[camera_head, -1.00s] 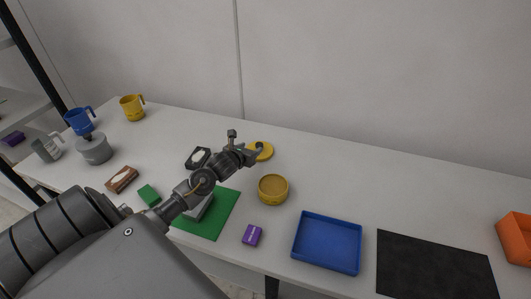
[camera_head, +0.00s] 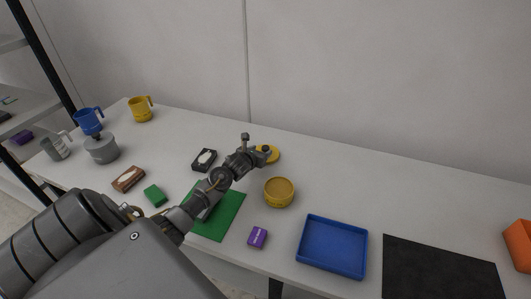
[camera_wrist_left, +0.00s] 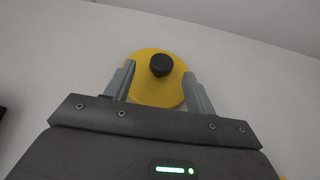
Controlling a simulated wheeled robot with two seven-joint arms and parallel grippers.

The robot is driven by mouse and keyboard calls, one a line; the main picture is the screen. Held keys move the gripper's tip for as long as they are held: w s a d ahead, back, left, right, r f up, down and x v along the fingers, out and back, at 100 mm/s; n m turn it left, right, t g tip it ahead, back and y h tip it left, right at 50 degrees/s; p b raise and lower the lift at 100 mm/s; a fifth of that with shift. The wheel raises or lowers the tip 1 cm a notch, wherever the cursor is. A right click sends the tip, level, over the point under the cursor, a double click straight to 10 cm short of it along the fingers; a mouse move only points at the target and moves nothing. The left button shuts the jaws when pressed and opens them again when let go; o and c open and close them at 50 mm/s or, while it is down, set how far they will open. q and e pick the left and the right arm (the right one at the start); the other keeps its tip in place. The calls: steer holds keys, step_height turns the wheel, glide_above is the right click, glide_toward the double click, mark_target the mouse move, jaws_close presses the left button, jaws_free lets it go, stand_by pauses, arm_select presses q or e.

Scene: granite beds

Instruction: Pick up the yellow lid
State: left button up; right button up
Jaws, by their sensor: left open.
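The yellow lid (camera_head: 272,154) lies flat on the white table behind the yellow pot. In the left wrist view the yellow lid (camera_wrist_left: 150,92) is round with a black knob (camera_wrist_left: 161,65) on top. My left gripper (camera_head: 262,148) is at the lid, its far end overlapping the lid in the head view. In the left wrist view my left gripper (camera_wrist_left: 160,78) is open, with one finger on each side of the lid and the knob between them. Whether the fingers touch the lid cannot be told. My right gripper is not in view.
An open yellow pot (camera_head: 279,192) stands in front of the lid. A blue tray (camera_head: 333,268), purple box (camera_head: 257,238), green mat (camera_head: 226,222) and black mat (camera_head: 440,270) lie along the front. A black box (camera_head: 204,160) and mugs are left. The back right of the table is clear.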

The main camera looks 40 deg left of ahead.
mark_target(264, 149)
arm_select(q)
steer(key=shift+w, duration=0.25)
steer(key=shift+p+x, duration=0.75)
steer(key=shift+x, duration=1.65)
steer(key=shift+s, duration=0.1)
steer(key=shift+c, duration=0.3)
jaws_close()
